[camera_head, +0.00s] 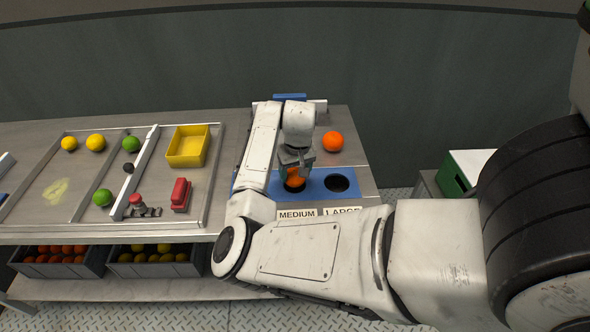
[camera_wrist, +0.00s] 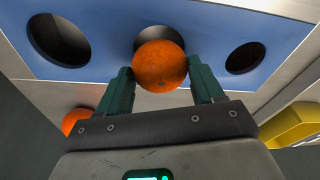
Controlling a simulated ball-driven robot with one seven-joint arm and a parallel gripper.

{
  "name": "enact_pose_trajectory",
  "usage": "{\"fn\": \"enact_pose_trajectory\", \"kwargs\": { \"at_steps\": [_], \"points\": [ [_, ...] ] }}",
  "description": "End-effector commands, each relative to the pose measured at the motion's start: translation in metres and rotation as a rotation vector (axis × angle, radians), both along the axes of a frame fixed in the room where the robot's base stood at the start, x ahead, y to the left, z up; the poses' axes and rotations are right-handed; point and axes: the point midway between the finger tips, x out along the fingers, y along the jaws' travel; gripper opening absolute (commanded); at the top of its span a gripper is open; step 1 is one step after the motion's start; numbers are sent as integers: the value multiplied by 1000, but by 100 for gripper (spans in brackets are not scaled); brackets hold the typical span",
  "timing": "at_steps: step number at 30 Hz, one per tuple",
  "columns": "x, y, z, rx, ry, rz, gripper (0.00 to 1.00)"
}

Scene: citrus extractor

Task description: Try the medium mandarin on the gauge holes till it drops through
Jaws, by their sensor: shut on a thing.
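The mandarin (camera_head: 294,184) is orange and round. It is between the green fingers of my gripper (camera_head: 297,166), which are shut on it; it also shows in the wrist view (camera_wrist: 160,66). It is at the middle hole of the blue gauge plate (camera_head: 314,187), behind the MEDIUM label (camera_head: 297,214), and covers part of that hole. I cannot tell whether it touches the rim. In the wrist view the middle hole (camera_wrist: 160,32) shows dark beyond the fruit, with a larger hole (camera_wrist: 58,40) on the left and a smaller hole (camera_wrist: 244,58) on the right.
Another orange fruit (camera_head: 333,141) lies on the bench behind the plate. A yellow bin (camera_head: 187,147), a red item (camera_head: 180,194) and a divided tray (camera_head: 64,222) with lemons and limes are left. My arm covers the smaller hole in the head view. Crates (camera_head: 157,270) sit below.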

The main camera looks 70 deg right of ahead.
Motion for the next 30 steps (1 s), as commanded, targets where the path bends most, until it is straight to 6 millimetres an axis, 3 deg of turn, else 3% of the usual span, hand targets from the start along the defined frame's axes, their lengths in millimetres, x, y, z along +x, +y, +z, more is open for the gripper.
{"fn": "enact_pose_trajectory", "kwargs": {
  "at_steps": [8, 9, 17, 26, 30],
  "points": [
    [0, 0, -1, 0, 0, 0, 29],
    [0, 0, -1, 0, 0, 0, 71],
    [0, 0, -1, 0, 0, 0, 96],
    [0, 0, 1, 0, 0, 0, 97],
    [-1, 1, 15, -2, -1, 0, 97]
  ]
}}
